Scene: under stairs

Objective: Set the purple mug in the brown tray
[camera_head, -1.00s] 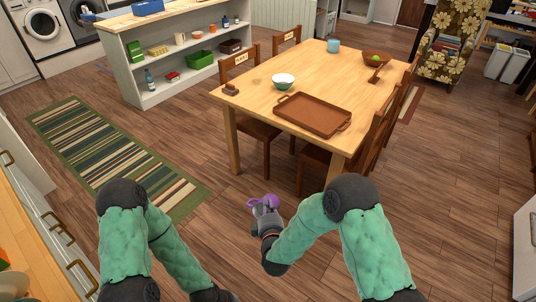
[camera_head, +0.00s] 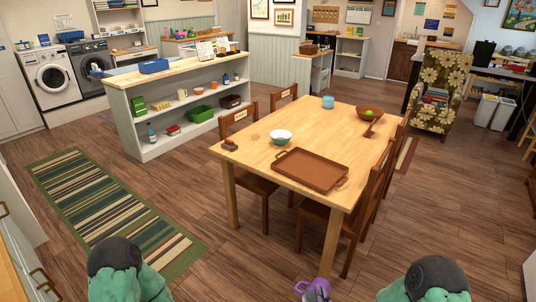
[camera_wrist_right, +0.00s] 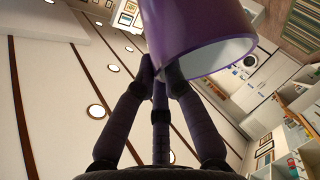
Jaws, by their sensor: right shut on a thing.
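The purple mug (camera_head: 316,286) shows at the bottom edge of the head view, in front of the table. The brown tray (camera_head: 291,173) lies on the near part of the wooden table (camera_head: 258,175), beyond the mug, and looks empty. My left gripper is out of the frame; only part of the left arm shows at the bottom.
On the table stand a white and green bowl (camera_head: 281,137), a blue cup (camera_head: 328,102), a brown bowl (camera_head: 369,114) with green fruit and a small brown item (camera_head: 230,145). Wooden chairs (camera_head: 372,215) stand at the right side. The floor before the table is clear.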

